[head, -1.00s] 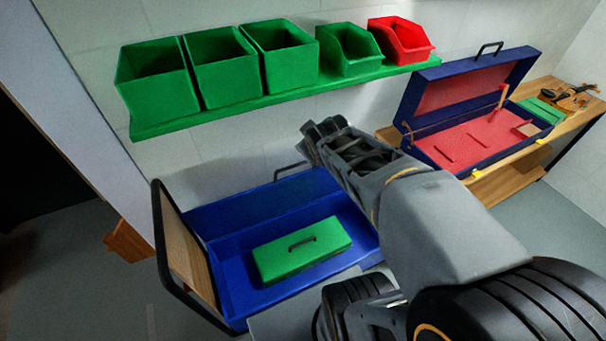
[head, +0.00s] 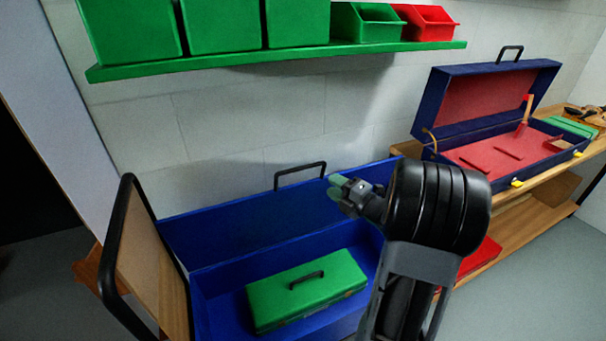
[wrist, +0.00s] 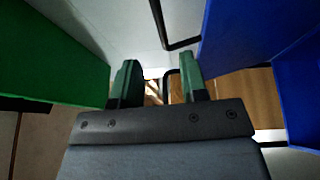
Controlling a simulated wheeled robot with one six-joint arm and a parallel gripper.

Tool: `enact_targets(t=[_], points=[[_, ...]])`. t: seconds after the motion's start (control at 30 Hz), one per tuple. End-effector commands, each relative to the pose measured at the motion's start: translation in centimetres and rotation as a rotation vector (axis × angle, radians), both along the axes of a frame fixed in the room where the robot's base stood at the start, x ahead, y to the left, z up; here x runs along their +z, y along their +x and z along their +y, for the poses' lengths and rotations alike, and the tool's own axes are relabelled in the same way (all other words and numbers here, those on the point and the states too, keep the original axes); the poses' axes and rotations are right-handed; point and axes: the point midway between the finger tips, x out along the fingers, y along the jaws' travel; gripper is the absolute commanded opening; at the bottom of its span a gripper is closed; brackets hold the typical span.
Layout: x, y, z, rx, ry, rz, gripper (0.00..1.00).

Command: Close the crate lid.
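The blue crate (head: 205,300) stands low at the left, with a green toolbox (head: 305,290) inside. Its blue lid (head: 230,222) is open, raised at the back by the wall, with a black handle (head: 300,168) on its top edge. My gripper (head: 341,189) is just right of that handle in the head view, in front of the lid's upper edge. In the wrist view, the two green-tipped fingers of my gripper (wrist: 160,82) are apart with nothing between them. A black handle (wrist: 181,43) shows beyond the fingertips, and a blue panel, seemingly the lid (wrist: 232,30), lies to the right.
A green shelf (head: 240,62) with green bins and a red bin (head: 425,22) hangs above. A blue case (head: 440,115) with red lining stands open on the wooden bench (head: 540,178) at the right. A wood panel with a black frame (head: 122,220) borders the crate's left.

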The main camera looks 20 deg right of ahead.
Motion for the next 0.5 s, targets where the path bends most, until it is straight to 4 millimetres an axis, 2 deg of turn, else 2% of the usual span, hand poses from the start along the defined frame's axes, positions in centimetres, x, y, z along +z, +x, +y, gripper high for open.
enact_targets(t=[0.3,0.5], points=[[0.3,5.7,2.5,0.004,0.001,0.0,0.4],[0.5,8.7,3.7,0.002,0.001,0.0,0.4]])
